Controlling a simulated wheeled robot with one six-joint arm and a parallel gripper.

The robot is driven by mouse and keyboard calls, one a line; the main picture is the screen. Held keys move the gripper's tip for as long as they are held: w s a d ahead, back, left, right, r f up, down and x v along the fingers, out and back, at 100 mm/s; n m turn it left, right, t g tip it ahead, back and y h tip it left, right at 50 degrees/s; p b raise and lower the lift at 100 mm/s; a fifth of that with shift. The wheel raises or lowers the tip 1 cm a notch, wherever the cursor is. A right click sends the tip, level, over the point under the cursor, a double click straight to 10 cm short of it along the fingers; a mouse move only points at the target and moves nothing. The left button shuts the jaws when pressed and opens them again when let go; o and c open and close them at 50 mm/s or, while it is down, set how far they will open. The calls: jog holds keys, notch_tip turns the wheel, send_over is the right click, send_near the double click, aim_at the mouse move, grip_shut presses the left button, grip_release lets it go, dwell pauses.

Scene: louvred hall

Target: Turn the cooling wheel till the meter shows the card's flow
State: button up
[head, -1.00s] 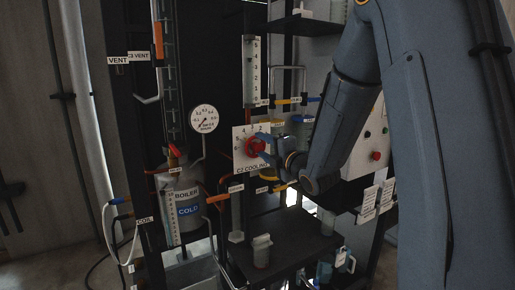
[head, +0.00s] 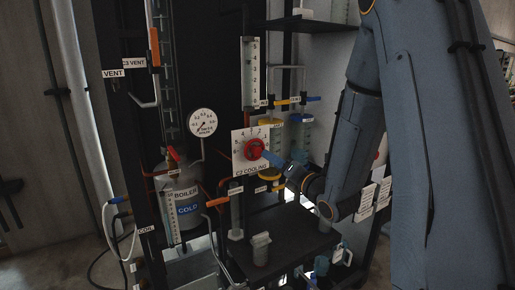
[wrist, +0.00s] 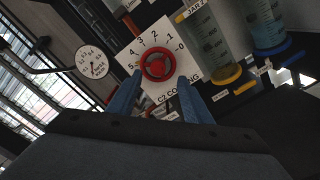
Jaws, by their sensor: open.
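The red cooling wheel (head: 254,149) sits on a white plate numbered around it and labelled C2 COOLING. It also shows in the wrist view (wrist: 158,64). My gripper (head: 272,157) is at the lower right of the wheel in the head view. In the wrist view my gripper (wrist: 158,78) is open, its two blue fingers apart, with tips near the two sides of the wheel's lower rim; I cannot tell if they touch. An upright tube meter (head: 250,72) with a numbered scale stands above the plate; its reading is too small to tell. White cards (head: 367,202) hang at the right, unreadable.
A round gauge (head: 203,123) is left of the plate. The boiler (head: 182,195), labelled COLD, stands lower left. A dark shelf (head: 290,243) below carries a small jar (head: 261,249). Yellow-capped and blue-capped cylinders (wrist: 267,25) stand close right of the wheel.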

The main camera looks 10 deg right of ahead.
aim_at(259, 152)
jog(key=x, duration=0.8)
jog(key=shift+s+a+p, duration=0.1)
jog(key=shift+a+p, duration=0.2)
